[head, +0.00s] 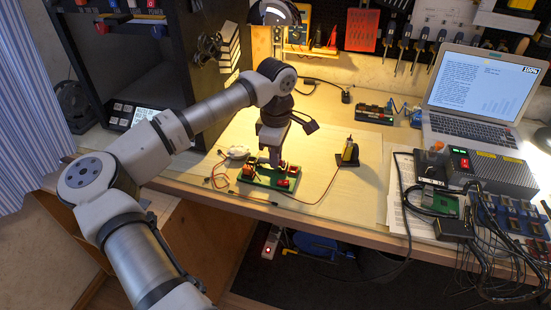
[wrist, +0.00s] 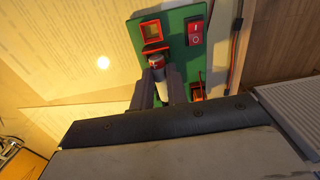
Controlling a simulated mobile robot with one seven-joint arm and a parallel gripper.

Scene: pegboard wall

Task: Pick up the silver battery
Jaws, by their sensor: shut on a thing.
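The silver battery (wrist: 162,86) shows in the wrist view as a pale cylinder with a red end. It lies between the two fingers of my gripper (wrist: 161,84), which are shut on it. Its red end is next to a green board (wrist: 172,38) with a red rocker switch (wrist: 196,30) and a square yellow-orange part. I cannot tell whether the battery touches the board. In the head view my gripper (head: 272,156) points down over the green board (head: 256,179) on the workbench, and the battery is too small to make out.
Red and black wires run beside the board. A laptop (head: 477,100) and a grey power box (head: 490,170) with cables fill the right. The front bench edge is close.

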